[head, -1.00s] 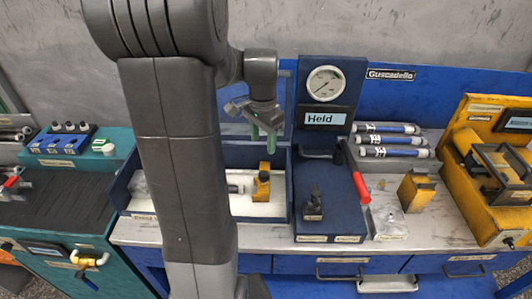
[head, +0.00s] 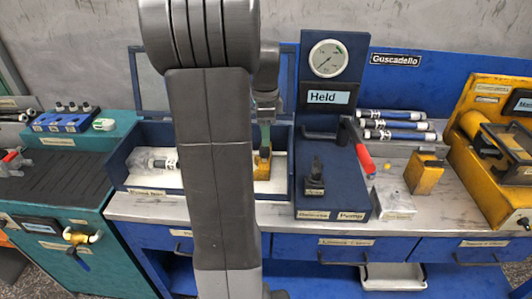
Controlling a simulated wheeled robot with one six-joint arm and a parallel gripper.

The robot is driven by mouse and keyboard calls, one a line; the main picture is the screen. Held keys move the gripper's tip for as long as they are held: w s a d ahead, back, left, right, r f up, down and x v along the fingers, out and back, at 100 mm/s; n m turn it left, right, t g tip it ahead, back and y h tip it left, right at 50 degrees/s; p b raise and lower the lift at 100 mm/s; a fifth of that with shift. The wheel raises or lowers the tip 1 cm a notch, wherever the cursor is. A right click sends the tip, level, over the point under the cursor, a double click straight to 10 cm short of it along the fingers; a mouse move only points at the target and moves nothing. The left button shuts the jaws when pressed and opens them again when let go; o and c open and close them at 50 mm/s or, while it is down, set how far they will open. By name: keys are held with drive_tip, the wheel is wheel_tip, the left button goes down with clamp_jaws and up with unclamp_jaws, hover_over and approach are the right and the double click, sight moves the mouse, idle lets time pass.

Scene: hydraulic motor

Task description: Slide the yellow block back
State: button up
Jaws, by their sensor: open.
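The yellow block (head: 262,166) stands on the white floor of the blue open-front box (head: 281,201), toward its right end. My gripper (head: 265,140) points down right at the block, with its green fingers at or just above the block's top. My arm covers the middle of the box and the left side of the block. I cannot tell from this view whether the fingers touch the block.
A clear cylinder with a dark end (head: 158,161) lies at the left in the box. The blue gauge panel (head: 322,132) labelled "Held" stands close on the right, with a red-handled lever (head: 364,157). Another yellow block (head: 424,174) stands farther right on the bench.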

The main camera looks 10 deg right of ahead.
sight(264, 149)
wheel_tip(264, 149, down, 8)
drive_tip(key=shift+w+r, duration=0.15)
